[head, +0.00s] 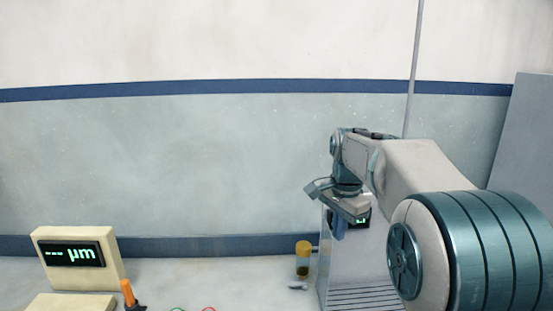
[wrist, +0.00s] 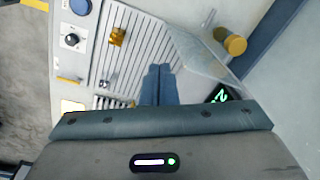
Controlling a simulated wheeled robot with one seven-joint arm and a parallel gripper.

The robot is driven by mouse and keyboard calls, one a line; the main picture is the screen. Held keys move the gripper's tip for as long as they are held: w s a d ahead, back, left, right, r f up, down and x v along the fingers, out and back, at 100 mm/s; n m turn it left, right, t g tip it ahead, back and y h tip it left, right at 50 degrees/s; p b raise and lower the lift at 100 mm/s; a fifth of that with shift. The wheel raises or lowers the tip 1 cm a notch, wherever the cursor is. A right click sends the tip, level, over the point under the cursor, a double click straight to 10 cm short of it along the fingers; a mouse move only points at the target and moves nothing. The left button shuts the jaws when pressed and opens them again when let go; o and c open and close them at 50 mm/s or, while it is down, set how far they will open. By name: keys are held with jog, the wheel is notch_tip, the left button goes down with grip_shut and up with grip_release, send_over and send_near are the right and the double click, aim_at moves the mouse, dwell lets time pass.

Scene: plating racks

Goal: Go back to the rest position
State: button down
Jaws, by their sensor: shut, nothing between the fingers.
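My gripper (head: 338,230) hangs at the end of my arm, pointing down, above the right part of the bench in the head view. In the wrist view my gripper (wrist: 160,72) shows its two blue-grey fingers together, with nothing between them. The fingers are over a pale slatted surface (wrist: 135,60). Part of the slatted surface shows in the head view (head: 362,298), low behind my arm. The gap between the fingertips and the slats cannot be judged exactly.
A clear panel (wrist: 205,55) stands beside the slats. A yellow-capped jar (head: 303,262) is left of it. A small gold piece (wrist: 117,36) and a black knob (wrist: 72,40) lie farther along. A µm display box (head: 85,258) and an orange handle (head: 128,293) are at left.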

jog(key=s+f+n+t, duration=0.1)
jog(key=s+f+n, duration=0.2)
jog(key=s, duration=0.5)
jog(key=s+f+n+t+b, duration=0.1)
jog(key=s+f+n, duration=0.2)
jog(key=s, duration=0.5)
jog(key=s+f+n, duration=0.2)
jog(key=s+n, duration=0.3)
jog(key=s, duration=0.4)
jog(key=shift+d+f+n+t, duration=0.3)
jog(key=shift+f+t, duration=0.1)
